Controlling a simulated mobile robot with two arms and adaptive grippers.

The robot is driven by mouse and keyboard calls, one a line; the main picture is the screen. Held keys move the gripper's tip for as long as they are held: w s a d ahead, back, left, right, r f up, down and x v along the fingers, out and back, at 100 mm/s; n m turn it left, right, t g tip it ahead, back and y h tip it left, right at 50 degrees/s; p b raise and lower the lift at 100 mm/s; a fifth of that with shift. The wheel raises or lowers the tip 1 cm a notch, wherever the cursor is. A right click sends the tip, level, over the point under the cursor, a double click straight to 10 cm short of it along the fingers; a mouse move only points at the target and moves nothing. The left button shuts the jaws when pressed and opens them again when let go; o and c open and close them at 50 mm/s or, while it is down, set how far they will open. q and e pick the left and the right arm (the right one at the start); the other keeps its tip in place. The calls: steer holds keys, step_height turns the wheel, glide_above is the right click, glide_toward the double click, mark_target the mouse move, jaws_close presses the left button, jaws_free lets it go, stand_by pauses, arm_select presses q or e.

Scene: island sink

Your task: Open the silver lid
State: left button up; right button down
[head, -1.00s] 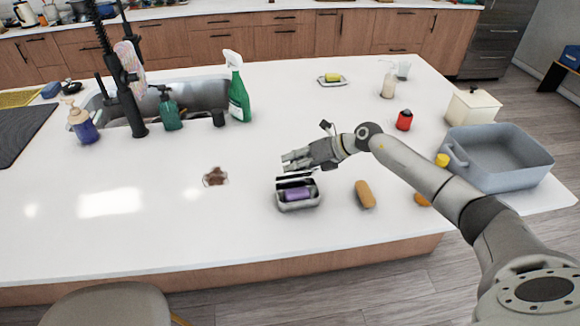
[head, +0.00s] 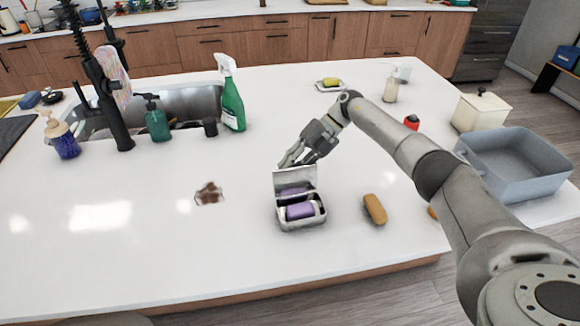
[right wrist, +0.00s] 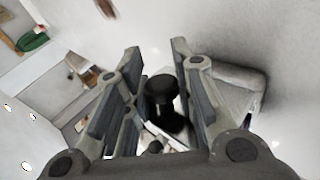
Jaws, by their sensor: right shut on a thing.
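The silver lid (head: 296,180) stands raised at the back of a small silver box (head: 302,224) on the white island. A purple block (head: 300,210) lies inside the open box. My right gripper (head: 291,162) reaches down behind the lid at its top edge. In the right wrist view, the fingers of my right gripper (right wrist: 156,58) are around a black knob (right wrist: 160,90) and are shut on it; it appears to be the lid's knob. The gripper partly hides the lid there. My left gripper is not in view.
An orange-brown oblong (head: 375,209) lies right of the box, and a dark brown item (head: 209,193) lies left. A grey-blue basin (head: 515,180) and cream canister (head: 480,111) stand at right. A green spray bottle (head: 232,100) is by the sink. The front left counter is clear.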

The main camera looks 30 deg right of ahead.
steer(key=shift+f, duration=0.25)
stand_by(0.3)
steer(key=c, duration=1.2)
jaws_free()
steer(key=shift+d, duration=0.1)
steer(key=shift+c, duration=0.2)
steer(key=shift+r, duration=0.1)
steer(key=v, duration=1.2)
steer(key=shift+w, duration=0.2)
